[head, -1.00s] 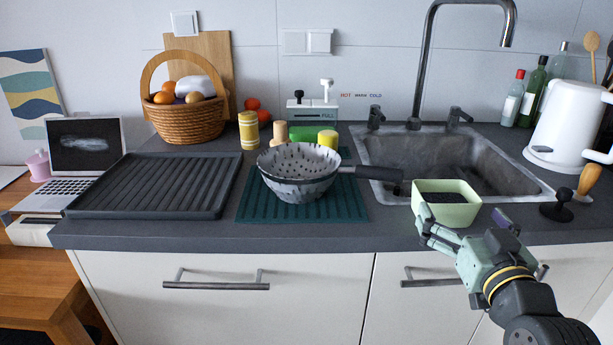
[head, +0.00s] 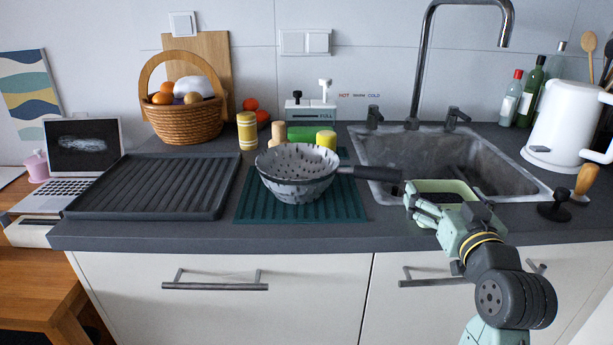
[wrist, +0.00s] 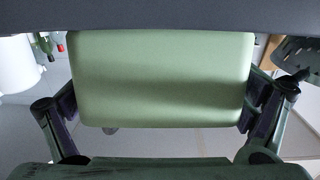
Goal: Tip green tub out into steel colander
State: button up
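The pale green tub (head: 409,187) stands upright on the worktop in front of the sink, with dark contents partly visible inside. My gripper (head: 448,207) is at its front and hides much of it. In the wrist view the tub's smooth wall (wrist: 160,80) fills the space between my two fingers (wrist: 158,105), with a dark pad close against each side. I cannot tell whether the pads press on it. The speckled grey steel colander (head: 297,188) stands upright on a teal ribbed mat (head: 258,209), left of the tub, its dark handle pointing right toward the tub.
The sink (head: 395,150) with its tall tap lies behind the tub. A black stopper-like object (head: 554,210) and a white kettle (head: 567,125) stand to the right. A dark ribbed tray (head: 150,187) lies left of the mat. Jars and a fruit basket (head: 187,123) are behind.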

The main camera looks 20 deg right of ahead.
jog(key=c, duration=0.7)
jog(key=shift+r+p, duration=2.05)
jog(key=shift+r, duration=0.5)
jog(key=o, duration=0.6)
jog(key=c, duration=1)
jog(key=shift+f, duration=0.1)
jog(key=shift+c, duration=0.2)
